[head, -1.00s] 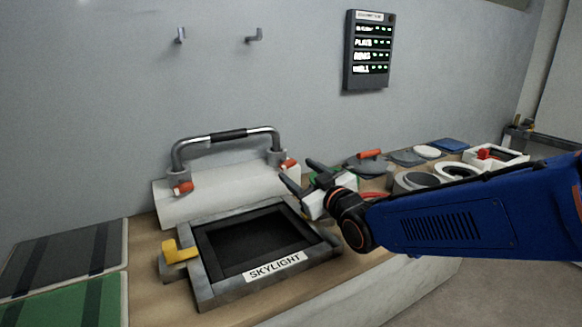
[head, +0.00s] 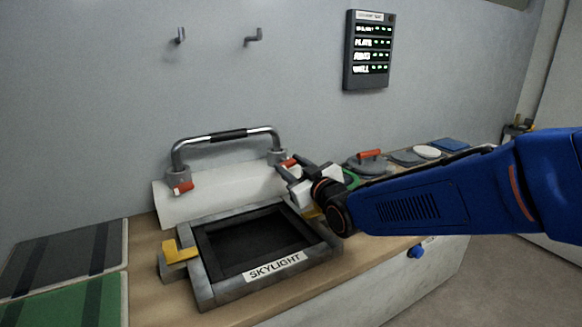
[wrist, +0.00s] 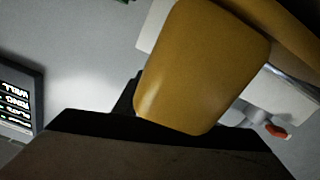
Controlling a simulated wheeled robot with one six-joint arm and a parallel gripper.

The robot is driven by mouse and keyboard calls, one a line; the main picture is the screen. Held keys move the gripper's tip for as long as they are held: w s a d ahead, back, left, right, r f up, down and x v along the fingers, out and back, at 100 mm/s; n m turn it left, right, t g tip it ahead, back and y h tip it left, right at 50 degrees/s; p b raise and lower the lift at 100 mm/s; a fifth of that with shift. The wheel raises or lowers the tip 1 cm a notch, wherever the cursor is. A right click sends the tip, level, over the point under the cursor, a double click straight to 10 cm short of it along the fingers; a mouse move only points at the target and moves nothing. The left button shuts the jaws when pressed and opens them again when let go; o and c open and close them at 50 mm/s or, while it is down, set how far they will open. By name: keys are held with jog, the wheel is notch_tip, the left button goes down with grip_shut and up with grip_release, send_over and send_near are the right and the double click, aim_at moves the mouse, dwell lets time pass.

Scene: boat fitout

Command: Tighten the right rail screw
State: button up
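The chrome rail (head: 228,135) with a black grip stands behind the skylight frame (head: 270,275) on two grey posts. The right rail screw (head: 289,163) has a red handle at the foot of the right post; my fingertips partly cover it. The left rail screw (head: 183,188) is also red. My gripper (head: 288,174) is just in front of the right screw, its dark fingers apart. I cannot tell whether they touch it. In the wrist view, a large yellow block fills the middle, and a red screw handle (wrist: 276,131) shows at the lower right.
A yellow latch (head: 177,252) stands at the frame's left, and another yellow piece lies under my gripper. A white curved panel (head: 220,195) lies behind the frame. Lids and discs (head: 405,158) lie at the right of the bench. A display (head: 369,50) hangs on the wall.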

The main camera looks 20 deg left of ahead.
jog(key=shift+m, duration=0.7)
jog(key=o, duration=1.1)
jog(key=shift+c, duration=0.2)
jog(key=v, duration=1.7)
jog(key=shift+d, duration=0.25)
jog(key=shift+s, duration=0.1)
